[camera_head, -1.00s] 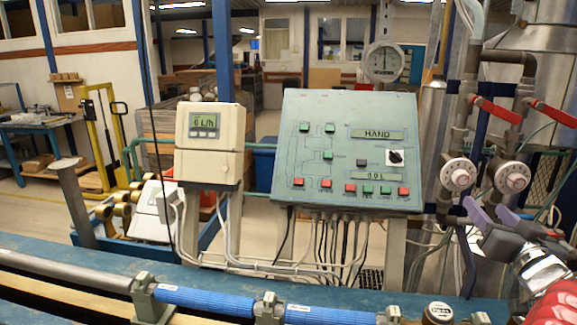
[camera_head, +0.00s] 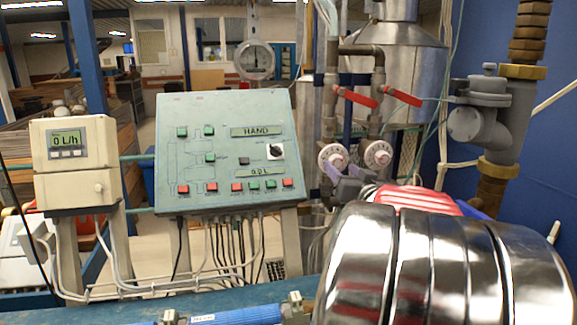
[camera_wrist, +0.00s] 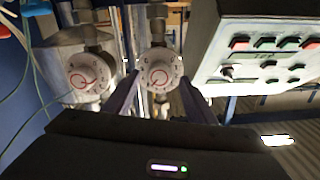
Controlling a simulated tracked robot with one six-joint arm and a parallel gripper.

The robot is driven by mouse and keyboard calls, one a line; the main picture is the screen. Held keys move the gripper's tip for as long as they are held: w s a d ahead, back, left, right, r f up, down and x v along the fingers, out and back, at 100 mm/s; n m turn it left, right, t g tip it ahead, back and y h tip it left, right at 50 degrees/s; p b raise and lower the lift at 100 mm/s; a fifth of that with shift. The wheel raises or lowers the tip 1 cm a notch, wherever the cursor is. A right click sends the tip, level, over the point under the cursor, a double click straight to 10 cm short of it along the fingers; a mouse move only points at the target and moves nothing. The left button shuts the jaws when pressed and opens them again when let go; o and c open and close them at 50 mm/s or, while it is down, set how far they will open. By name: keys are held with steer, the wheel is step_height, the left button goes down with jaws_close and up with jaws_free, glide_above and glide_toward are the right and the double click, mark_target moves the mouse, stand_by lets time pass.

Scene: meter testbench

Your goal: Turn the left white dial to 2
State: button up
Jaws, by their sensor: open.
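The left white dial (camera_head: 333,157) has a round face with red marks and sits on a pipe right of the control panel. It also shows in the wrist view (camera_wrist: 158,70), which looks upside down, so there it is the right one of the two dials. The right white dial (camera_head: 378,155) sits beside it and shows in the wrist view (camera_wrist: 84,73). My gripper (camera_head: 343,174) is open, with purple fingers pointing at the left dial. In the wrist view the fingers (camera_wrist: 158,82) lie either side of that dial; contact cannot be told. The dial's setting is too small to read.
Two red lever handles (camera_head: 356,97) (camera_head: 402,97) sit on the pipes above the dials. A green control panel (camera_head: 222,150) stands left of them, with a cream meter (camera_head: 72,160) beyond. Grey pipework and a valve (camera_head: 482,125) stand at right. My arm hides the lower right.

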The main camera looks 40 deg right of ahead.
mark_target(337, 164)
steer(key=shift+x, duration=1.5)
steer(key=shift+c, duration=0.5)
steer(key=shift+a, duration=0.1)
steer(key=c, duration=0.9)
steer(key=shift+c, duration=0.2)
